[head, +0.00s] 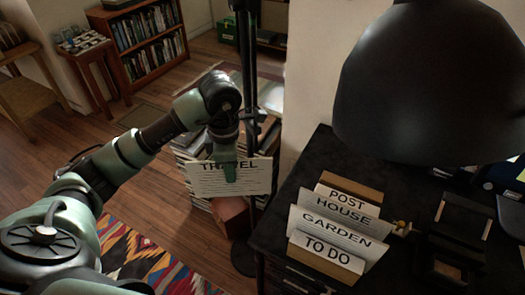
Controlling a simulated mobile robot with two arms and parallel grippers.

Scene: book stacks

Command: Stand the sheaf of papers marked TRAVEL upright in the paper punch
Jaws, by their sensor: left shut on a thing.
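The sheaf of papers marked TRAVEL (257,182) is white with printed lines. My left gripper (229,172) is shut on it near its middle and covers part of the word. The sheaf is in the air left of the black desk, its lettering facing me and its long side roughly level. Dark frame-like objects (462,212) stand on the right part of the desk, one of them nearer me (449,263). I cannot tell which of them, if any, is the paper punch. My right gripper is not in view.
On the black desk (318,160), a row of sheaves marked POST, HOUSE (337,205), GARDEN and TO DO leans back. A large black dome (430,80) hangs over the desk's back. Piled books (192,150) and a dark pole (246,60) stand behind the held sheaf.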

